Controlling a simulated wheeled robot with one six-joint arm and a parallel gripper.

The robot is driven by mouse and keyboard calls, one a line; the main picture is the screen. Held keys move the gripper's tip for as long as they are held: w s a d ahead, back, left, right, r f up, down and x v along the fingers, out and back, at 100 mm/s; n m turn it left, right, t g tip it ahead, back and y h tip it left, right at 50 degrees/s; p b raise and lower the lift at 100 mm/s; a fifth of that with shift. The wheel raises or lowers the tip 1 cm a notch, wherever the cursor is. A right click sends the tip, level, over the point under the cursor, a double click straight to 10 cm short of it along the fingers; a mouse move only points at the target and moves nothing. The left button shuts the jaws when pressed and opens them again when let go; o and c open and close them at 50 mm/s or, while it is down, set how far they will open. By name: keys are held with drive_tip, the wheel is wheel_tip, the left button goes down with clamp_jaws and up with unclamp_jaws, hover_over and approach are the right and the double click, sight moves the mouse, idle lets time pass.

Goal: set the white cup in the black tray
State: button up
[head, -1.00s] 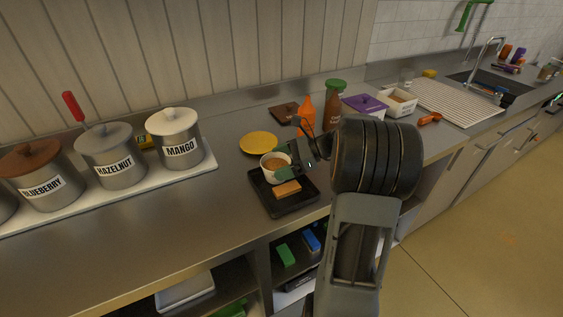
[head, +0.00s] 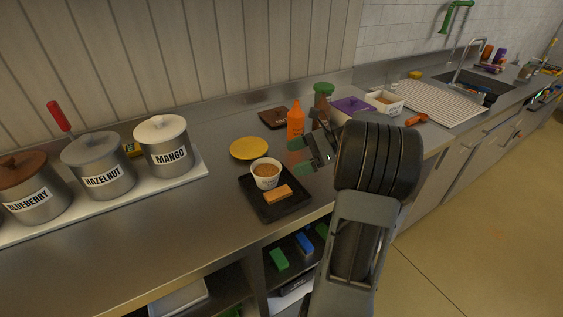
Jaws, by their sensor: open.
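The white cup (head: 265,180), with brown contents, stands upright in the back part of the black tray (head: 285,212) on the steel counter. An orange-brown bar (head: 278,195) lies in the tray in front of the cup. My gripper (head: 302,156) is open and empty, to the right of the cup and above the counter, apart from the cup. My arm hides part of the counter to the right.
A yellow plate (head: 249,148) lies behind the tray. An orange bottle (head: 296,121) and a green-capped brown bottle (head: 323,90) stand close behind my gripper. Lidded wells, including the MANGO well (head: 165,151), stand at left. Counter left of the tray is clear.

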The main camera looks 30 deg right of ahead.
drive_tip(key=shift+v, duration=2.05)
drive_tip(key=s+a+n+g+h+p, duration=0.1)
drive_tip(key=s+a+n+h+p, duration=0.2)
drive_tip(key=a+n, duration=0.7)
drive_tip(key=s+a+r+n+h+p, duration=0.1)
drive_tip(key=s+a+n+h+p, duration=0.3)
drive_tip(key=s+a+n+h, duration=0.3)
drive_tip(key=a+n+h, duration=0.2)
drive_tip(key=a+n, duration=0.2)
drive_tip(key=n, duration=0.1)
drive_tip(key=shift+s+r+n+g+h, duration=0.2)
drive_tip(key=shift+s+n+g+h, duration=0.1)
drive_tip(key=shift+n+g, duration=0.1)
